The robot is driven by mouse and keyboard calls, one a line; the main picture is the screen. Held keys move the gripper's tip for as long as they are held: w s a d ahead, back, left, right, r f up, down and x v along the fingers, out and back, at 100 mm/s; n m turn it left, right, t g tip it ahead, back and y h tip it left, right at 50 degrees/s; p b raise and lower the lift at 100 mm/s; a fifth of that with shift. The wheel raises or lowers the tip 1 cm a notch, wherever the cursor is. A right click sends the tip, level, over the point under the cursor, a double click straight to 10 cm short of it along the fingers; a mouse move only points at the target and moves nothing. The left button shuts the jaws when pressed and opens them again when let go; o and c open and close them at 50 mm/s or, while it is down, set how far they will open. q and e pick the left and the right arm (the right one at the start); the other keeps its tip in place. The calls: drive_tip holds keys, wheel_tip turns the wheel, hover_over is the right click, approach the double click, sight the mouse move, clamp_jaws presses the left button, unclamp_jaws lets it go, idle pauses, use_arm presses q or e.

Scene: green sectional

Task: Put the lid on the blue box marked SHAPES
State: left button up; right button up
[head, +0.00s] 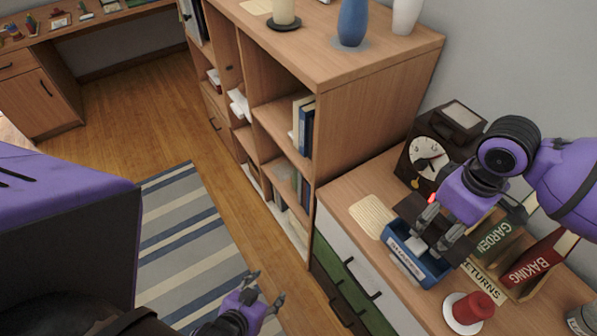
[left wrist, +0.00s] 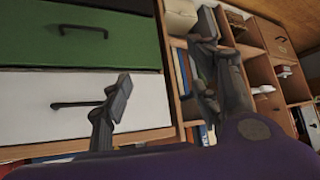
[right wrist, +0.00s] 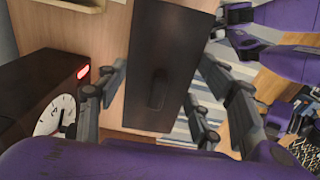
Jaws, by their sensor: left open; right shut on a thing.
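The blue box marked SHAPES (head: 433,276) stands on the low dresser, its label facing left. My right gripper (head: 434,232) is directly over the box. In the right wrist view, a dark slab with a small handle, seemingly the lid (right wrist: 158,45), is between the fingers of my right gripper (right wrist: 160,95), which is shut on it. The slab hides the box there; I cannot tell whether they touch. My left gripper (head: 268,292) is open and empty above the floor by the rug; the left wrist view shows its fingers (left wrist: 162,98) apart before the drawers.
On the dresser (head: 340,190), a dark scale with a dial (head: 428,157) stands behind the box. Books (head: 530,265) stand to its right, and a red candle on a white dish (head: 473,308) is in front. A tan pad (head: 372,215) lies left. A tall bookcase (head: 375,80) adjoins.

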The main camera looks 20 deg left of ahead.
sight(439, 232)
drive_tip(key=shift+s+d, duration=0.1)
drive_tip(key=shift+d, duration=0.1)
drive_tip(key=shift+f+m, duration=0.1)
drive_tip(key=shift+m, duration=0.2)
drive_tip(key=shift+a+f, duration=0.15)
drive_tip(key=shift+f, duration=0.25)
drive_tip(key=shift+f+b, duration=0.7)
drive_tip(key=shift+f, duration=0.05)
drive_tip(key=shift+f+b, duration=0.65)
drive_tip(key=shift+f, duration=0.25)
drive_tip(key=shift+s+f, duration=0.1)
drive_tip(key=shift+f, duration=1)
use_arm(q)
drive_tip(key=shift+g, duration=0.3)
drive_tip(key=s+f, duration=0.2)
drive_tip(key=f, duration=0.1)
drive_tip(key=shift+s+a, duration=0.4)
drive_tip(key=shift+a, duration=0.2)
